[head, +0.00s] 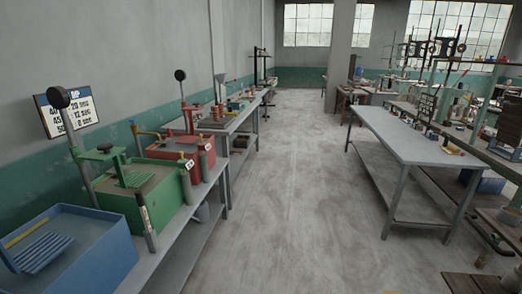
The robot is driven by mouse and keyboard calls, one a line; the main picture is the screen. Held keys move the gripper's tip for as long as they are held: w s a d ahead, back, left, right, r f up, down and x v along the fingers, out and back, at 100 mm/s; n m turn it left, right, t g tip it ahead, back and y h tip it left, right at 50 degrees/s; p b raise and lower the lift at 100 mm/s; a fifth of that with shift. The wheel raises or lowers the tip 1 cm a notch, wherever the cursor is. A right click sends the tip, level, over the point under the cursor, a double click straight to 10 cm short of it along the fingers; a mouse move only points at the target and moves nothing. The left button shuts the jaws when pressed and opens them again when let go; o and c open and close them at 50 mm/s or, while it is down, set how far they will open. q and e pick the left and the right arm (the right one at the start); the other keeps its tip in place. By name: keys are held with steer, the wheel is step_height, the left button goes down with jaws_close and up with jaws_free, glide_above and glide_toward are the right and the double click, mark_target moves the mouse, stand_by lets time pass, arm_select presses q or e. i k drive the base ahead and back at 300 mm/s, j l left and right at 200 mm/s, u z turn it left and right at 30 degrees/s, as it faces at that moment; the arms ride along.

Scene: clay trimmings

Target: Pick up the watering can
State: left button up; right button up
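I cannot make out a watering can anywhere in the head view. Small items on the far part of the left bench and on the right-hand tables are too small to tell apart. Neither of my grippers shows in this view.
A long bench (185,262) along the left wall bears a blue tub (95,262), a green box (160,212) and a red box (185,150). A grey table (400,140) stands at the right, mostly bare on top. The floor aisle (290,190) between them is clear.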

mark_target(201, 214)
steer(key=i+l, duration=0.15)
steer(key=i, duration=0.45)
steer(key=i+l, duration=0.15)
steer(key=i, duration=0.5)
steer(key=i+l, duration=0.15)
steer(key=i, duration=0.45)
steer(key=i+l, duration=0.15)
steer(key=i, duration=0.45)
